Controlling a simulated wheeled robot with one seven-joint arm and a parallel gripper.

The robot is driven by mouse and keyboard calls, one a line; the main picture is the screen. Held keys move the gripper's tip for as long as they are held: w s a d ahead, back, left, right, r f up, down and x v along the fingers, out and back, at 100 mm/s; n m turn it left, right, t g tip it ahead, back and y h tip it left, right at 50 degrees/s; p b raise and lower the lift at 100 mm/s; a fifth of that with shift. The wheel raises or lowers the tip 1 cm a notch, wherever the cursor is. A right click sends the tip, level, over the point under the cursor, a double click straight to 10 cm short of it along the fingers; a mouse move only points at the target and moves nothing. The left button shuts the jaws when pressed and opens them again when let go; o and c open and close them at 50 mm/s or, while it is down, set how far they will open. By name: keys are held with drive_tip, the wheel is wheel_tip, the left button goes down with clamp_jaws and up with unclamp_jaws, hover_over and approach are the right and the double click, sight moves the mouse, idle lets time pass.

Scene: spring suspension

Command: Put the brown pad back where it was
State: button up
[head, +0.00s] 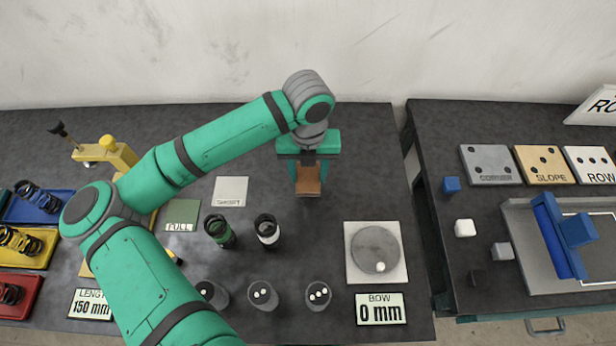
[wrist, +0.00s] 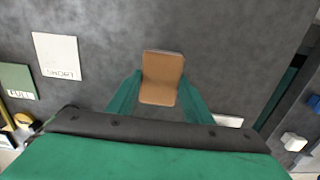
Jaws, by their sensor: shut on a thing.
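The brown pad (head: 308,181) is a small flat brown block between the green fingers of my gripper (head: 307,178), over the back right part of the dark table. In the wrist view the brown pad (wrist: 161,78) sits between the two fingertips of my gripper (wrist: 160,92), which are shut on its sides. I cannot tell whether the pad touches the table. The pad's former place is not evident in these frames.
Left of the gripper lie a pale SHORT card (head: 230,191) and a green FULL card (head: 180,214). Two spring cylinders (head: 267,230) stand in front. A round dial (head: 376,250) sits at front right. A gap separates the second table (head: 465,120). Table right of the gripper is clear.

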sight(308, 173)
drive_tip(key=shift+w+f, duration=0.15)
drive_tip(key=shift+f, duration=0.05)
drive_tip(key=shift+w+f, duration=0.2)
drive_tip(key=shift+f, duration=0.7)
drive_tip(key=shift+w+f, duration=0.15)
drive_tip(key=shift+f, duration=0.75)
drive_tip(key=shift+f, duration=0.15)
drive_tip(key=o, duration=1.1)
wheel_tip(308, 173, up, 12)
drive_tip(key=shift+r, duration=0.2)
